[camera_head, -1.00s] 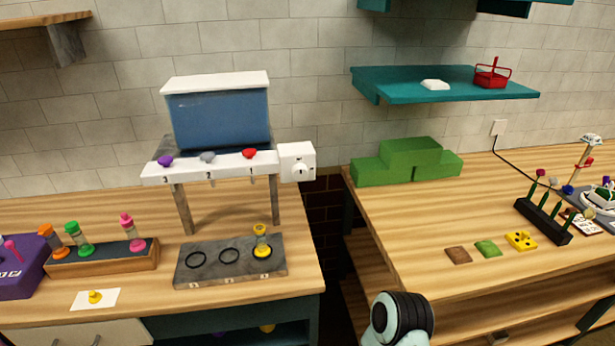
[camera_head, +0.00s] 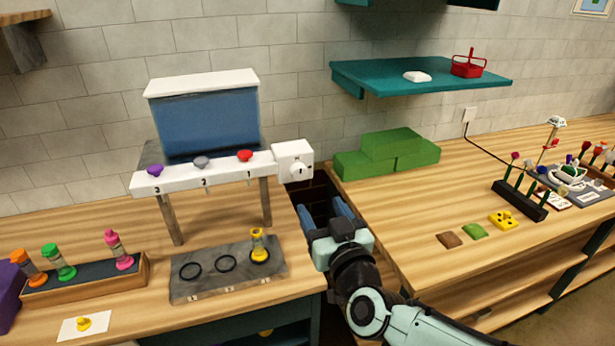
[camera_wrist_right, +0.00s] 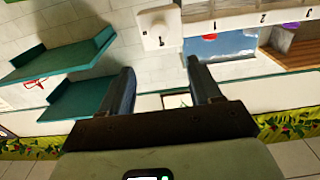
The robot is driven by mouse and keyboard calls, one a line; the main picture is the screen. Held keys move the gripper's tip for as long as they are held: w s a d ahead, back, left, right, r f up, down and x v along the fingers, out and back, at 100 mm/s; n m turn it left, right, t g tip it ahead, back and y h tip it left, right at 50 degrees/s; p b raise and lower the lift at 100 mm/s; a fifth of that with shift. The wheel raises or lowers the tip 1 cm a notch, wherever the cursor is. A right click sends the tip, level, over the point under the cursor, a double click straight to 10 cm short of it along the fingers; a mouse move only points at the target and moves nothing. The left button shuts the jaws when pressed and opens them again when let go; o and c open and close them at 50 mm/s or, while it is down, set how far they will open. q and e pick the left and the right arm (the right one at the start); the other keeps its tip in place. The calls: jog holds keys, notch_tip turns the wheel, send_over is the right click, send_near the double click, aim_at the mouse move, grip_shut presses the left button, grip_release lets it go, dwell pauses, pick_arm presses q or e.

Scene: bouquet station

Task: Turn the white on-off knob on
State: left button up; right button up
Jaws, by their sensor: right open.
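The white on-off knob (camera_head: 298,170) sits on the front of a white box (camera_head: 292,150) at the right end of the water dispenser's white rail. In the right wrist view the knob (camera_wrist_right: 155,36) shows upside down at the top, beyond the fingers. My right gripper (camera_head: 329,214) is open and empty, below and a little right of the box, apart from it. In the right wrist view my right gripper's (camera_wrist_right: 163,82) two fingers stand wide apart. The knob's markings are too small to read. My left gripper is out of view.
The dispenser's blue tank (camera_head: 212,122) stands over purple, grey and red knobs numbered 3, 2, 1. A grey slab (camera_head: 205,290) holds a yellow-topped vial below. Green blocks (camera_head: 385,152) sit on the right counter, under a teal shelf (camera_head: 440,82). A gap separates the counters.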

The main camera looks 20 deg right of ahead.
aim_at(300, 173)
jog(key=w+p, duration=0.1)
jog(key=w, duration=0.5)
jog(key=w+p, duration=0.2)
jog(key=w, duration=0.5)
jog(key=shift+a+f, duration=0.1)
jog(key=shift+a, duration=0.1)
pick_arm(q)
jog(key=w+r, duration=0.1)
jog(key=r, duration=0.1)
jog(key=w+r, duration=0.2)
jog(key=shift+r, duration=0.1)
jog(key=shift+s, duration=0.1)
pick_arm(e)
jog(key=shift+s, duration=0.15)
jog(key=shift+c, duration=0.3)
jog(key=c, duration=1)
